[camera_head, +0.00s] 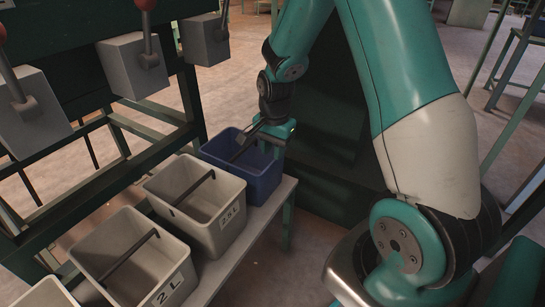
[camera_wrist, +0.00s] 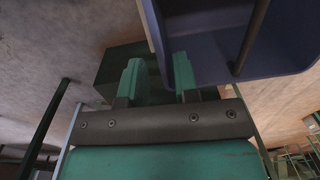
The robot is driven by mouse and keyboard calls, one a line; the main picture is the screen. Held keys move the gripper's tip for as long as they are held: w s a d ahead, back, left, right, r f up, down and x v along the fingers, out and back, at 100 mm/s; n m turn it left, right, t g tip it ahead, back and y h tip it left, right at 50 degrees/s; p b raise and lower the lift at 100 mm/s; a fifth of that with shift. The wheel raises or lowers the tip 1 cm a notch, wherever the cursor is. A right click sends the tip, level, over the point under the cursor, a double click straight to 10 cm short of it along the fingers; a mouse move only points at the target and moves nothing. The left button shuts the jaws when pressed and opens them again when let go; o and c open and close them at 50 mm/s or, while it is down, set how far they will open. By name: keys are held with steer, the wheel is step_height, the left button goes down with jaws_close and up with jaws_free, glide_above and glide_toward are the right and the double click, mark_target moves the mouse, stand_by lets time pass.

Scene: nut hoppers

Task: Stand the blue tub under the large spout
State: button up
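The blue tub (camera_head: 262,182) stands upright at the far end of a low bench, with a dark bar handle across its top. It also shows close up in the wrist view (camera_wrist: 215,55), at the upper right. Grey box-shaped spouts (camera_head: 133,66) with red-knobbed levers hang from the dark frame; which is the large one is unclear.
A grey tub marked 2.5 L (camera_head: 231,218) stands beside the blue one, then a grey tub marked 2 L (camera_head: 168,289) and part of another (camera_head: 45,293). The bench (camera_head: 237,256) shows a narrow bare strip in front. A dark green block stands behind my arm.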

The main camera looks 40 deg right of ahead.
steer(key=s+a+r+n+y+p, duration=0.1)
steer(key=s+a+r+n, duration=0.2)
steer(key=a+r+n, duration=0.3)
steer(key=s+a+r+n+y+p, duration=0.1)
steer(key=s+a+r+n, duration=0.25)
steer(key=a+r, duration=0.5)
steer(key=s+a+r+n+y, duration=0.1)
steer(key=s+a+r+n, duration=0.1)
steer(key=s+a+n, duration=0.2)
steer(key=s+a+r+n+y, duration=0.1)
steer(key=s+a+r+n, duration=0.2)
steer(key=s+n, duration=0.4)
steer(key=s+a, duration=0.1)
steer(key=s, duration=0.3)
steer(key=shift+r+n, duration=0.35)
steer(key=shift+a, duration=0.1)
